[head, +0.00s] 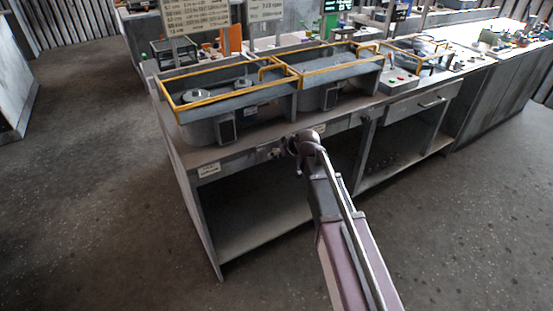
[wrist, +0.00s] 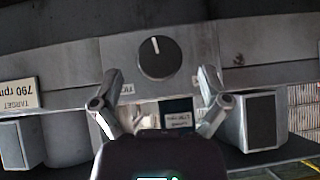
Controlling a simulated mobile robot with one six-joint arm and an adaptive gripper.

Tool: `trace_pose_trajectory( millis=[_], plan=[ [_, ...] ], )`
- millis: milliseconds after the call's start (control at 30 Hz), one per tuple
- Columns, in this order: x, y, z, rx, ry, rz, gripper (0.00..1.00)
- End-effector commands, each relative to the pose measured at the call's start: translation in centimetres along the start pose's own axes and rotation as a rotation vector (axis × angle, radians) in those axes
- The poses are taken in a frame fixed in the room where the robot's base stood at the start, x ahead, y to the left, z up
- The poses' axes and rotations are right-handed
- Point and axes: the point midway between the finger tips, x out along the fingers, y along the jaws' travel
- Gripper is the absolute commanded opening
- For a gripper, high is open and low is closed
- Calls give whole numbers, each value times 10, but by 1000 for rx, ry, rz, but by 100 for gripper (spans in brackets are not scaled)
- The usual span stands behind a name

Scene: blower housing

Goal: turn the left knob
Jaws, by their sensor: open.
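A round dark knob (wrist: 159,58) with a white pointer line is on the grey front panel in the wrist view. That view appears upside down, and the pointer runs toward the picture's top. My gripper (wrist: 159,74) is open, its two fingers spread on either side of the knob, apart from it. In the head view my gripper (head: 283,150) is at the front edge of the bench, below the two housings, and hides part of the panel. I cannot tell from the frames whether this knob is the left one.
The bench (head: 240,158) carries two grey housings with yellow rails (head: 215,98). An upside-down label (wrist: 18,94) reading "TARGET 790 rpm" is left of the knob in the wrist view. A drawer (head: 420,103) is to the right. The floor in front is clear.

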Motion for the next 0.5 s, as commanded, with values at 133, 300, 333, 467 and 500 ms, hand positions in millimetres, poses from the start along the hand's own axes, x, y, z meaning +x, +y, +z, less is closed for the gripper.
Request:
trace_pose_trajectory(
  millis=[133, 300, 333, 467, 500],
  plan=[
    [17, 0, 1, -1, 0, -1, 95],
    [26, 0, 1, 0, 0, 0, 95],
    [26, 0, 0, 0, 0, 0, 95],
    [28, 0, 0, 1, 0, 0, 95],
    [28, 0, 0, 1, 0, 0, 95]
  ],
)
